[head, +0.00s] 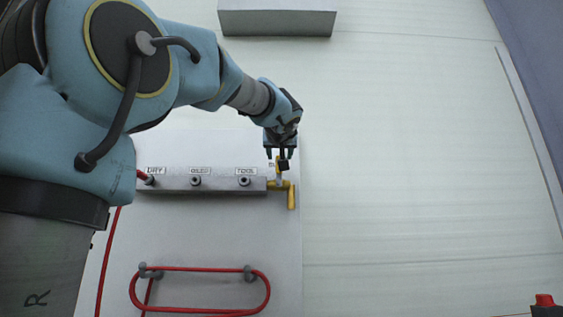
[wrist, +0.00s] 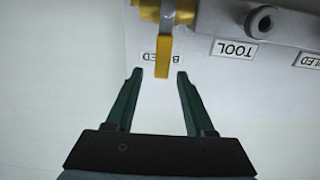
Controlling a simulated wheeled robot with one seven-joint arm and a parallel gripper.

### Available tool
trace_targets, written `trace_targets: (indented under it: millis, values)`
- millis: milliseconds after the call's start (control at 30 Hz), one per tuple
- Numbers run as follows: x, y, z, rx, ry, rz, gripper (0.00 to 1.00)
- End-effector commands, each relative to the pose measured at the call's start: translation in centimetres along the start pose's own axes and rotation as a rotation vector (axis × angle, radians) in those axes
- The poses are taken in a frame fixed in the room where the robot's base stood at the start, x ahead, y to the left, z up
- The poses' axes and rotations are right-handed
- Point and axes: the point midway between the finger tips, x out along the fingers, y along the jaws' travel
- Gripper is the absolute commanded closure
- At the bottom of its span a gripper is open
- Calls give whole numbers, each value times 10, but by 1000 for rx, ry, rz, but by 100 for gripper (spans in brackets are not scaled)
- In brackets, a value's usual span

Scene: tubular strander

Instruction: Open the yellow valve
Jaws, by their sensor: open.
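The yellow valve (head: 291,198) sits at the right end of a grey manifold bar in the head view. One yellow part hangs down on its right, and another sticks up towards my gripper. In the wrist view the yellow lever (wrist: 163,57) points at my gripper, its end just around the fingertip line and between the two fingers, with a gap on each side. My gripper (wrist: 158,74) is open and empty. In the head view my gripper (head: 280,153) is just above the valve and partly hides its upper part. No contact is visible.
The manifold bar (head: 215,185) carries several round ports with labels, one reading TOOL. A red hose (head: 200,312) hangs looped on two pegs below. A grey box (head: 277,22) is at the top. The pale area to the right is clear.

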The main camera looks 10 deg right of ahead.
Motion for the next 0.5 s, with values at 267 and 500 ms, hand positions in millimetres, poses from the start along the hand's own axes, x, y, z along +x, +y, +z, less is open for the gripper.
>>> trace_targets:
  millis: [267,500]
  values:
    - [47,-1,-1,1,-2,-2,46]
    - [60,0,0,1,-1,-1,46]
